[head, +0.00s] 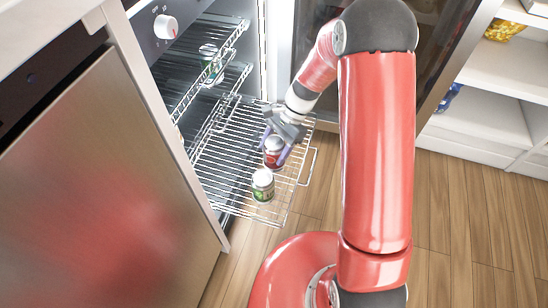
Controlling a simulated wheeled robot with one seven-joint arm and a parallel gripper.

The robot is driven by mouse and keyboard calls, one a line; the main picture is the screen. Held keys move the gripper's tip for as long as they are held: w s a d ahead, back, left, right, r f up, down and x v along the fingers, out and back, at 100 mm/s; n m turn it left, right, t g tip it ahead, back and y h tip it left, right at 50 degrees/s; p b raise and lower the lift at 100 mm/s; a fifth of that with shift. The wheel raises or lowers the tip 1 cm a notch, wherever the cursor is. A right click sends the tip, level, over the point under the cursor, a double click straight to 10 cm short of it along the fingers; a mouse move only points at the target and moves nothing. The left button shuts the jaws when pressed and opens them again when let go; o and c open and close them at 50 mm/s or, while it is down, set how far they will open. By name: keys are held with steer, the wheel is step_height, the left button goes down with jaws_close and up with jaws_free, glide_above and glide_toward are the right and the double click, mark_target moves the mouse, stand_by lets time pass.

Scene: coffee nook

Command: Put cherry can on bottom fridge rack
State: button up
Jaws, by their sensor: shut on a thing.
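The cherry can (273,158), dark red with a silver top, is between the fingers of my gripper (275,152). My gripper is shut on it, over the pulled-out bottom fridge rack (226,166). The can looks upright and at or just above the wires; I cannot tell whether it touches them. A green and white can (263,185) stands on the same rack, close in front of the cherry can. My gripper's fingers partly cover the cherry can.
Upper fridge racks (196,88) sit above and behind, with another can (208,52) on one. A metal cabinet front (112,190) is on the left. White shelves (485,110) with snack bags stand at right. Wooden floor (465,215) is clear at lower right.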

steer(key=shift+f+b, duration=0.35)
steer(key=shift+f, duration=1.85)
steer(key=shift+f, duration=0.2)
steer(key=o, duration=1.3)
steer(key=shift+c, duration=0.2)
